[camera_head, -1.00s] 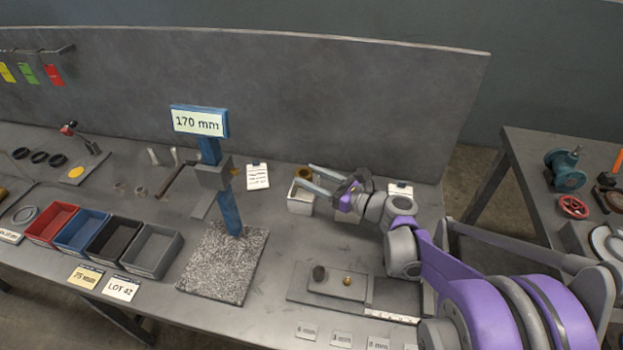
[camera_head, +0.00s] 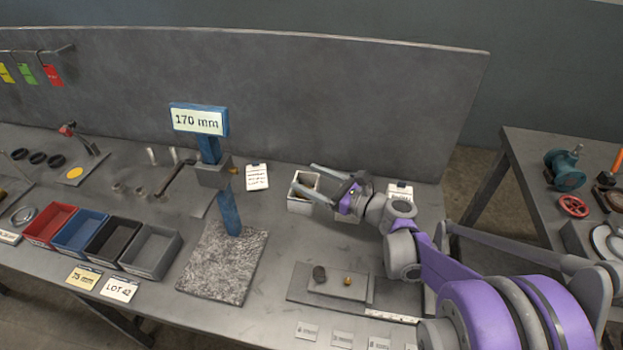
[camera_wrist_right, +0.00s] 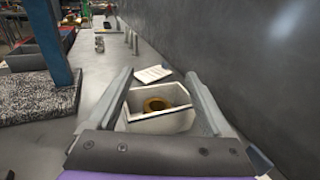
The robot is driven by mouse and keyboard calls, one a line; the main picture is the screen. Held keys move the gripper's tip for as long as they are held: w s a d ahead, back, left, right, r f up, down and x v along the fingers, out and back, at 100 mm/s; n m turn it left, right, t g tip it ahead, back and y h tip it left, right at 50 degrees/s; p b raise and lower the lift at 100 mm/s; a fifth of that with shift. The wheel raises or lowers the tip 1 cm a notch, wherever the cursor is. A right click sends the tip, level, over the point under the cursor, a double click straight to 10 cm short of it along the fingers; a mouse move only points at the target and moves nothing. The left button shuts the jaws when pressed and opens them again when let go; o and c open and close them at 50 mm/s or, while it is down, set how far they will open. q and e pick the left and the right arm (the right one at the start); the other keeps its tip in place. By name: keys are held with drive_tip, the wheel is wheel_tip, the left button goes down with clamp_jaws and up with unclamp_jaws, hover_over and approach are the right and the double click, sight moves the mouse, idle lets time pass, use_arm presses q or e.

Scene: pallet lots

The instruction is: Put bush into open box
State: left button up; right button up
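The bush is a brass-coloured ring (camera_wrist_right: 158,104) lying inside the white open box, seen in the right wrist view. The open box (camera_head: 299,207) stands on the bench near the back panel, and its walls also show in the right wrist view (camera_wrist_right: 165,125). My right gripper (camera_head: 303,177) is open and empty, its two fingers spread apart above the box. In the right wrist view the fingers (camera_wrist_right: 159,73) show on either side of the box, with the bush between and below them. In the head view the bush is not clearly visible. My left gripper is out of view.
A blue stand with a "170 mm" display (camera_head: 198,121) rises from a speckled stone plate (camera_head: 222,262) left of the box. Red, blue, black and grey bins (camera_head: 152,252) line the front left. A low plate with small parts (camera_head: 340,287) lies in front of my right arm.

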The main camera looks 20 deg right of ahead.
drive_tip(key=shift+s+a+f, duration=0.1)
drive_tip(key=shift+f, duration=0.2)
drive_tip(key=shift+r, duration=0.25)
drive_tip(key=shift+r+p, duration=0.45)
drive_tip(key=shift+p, duration=0.05)
drive_tip(key=v, duration=1.2)
drive_tip(key=shift+p, duration=0.4)
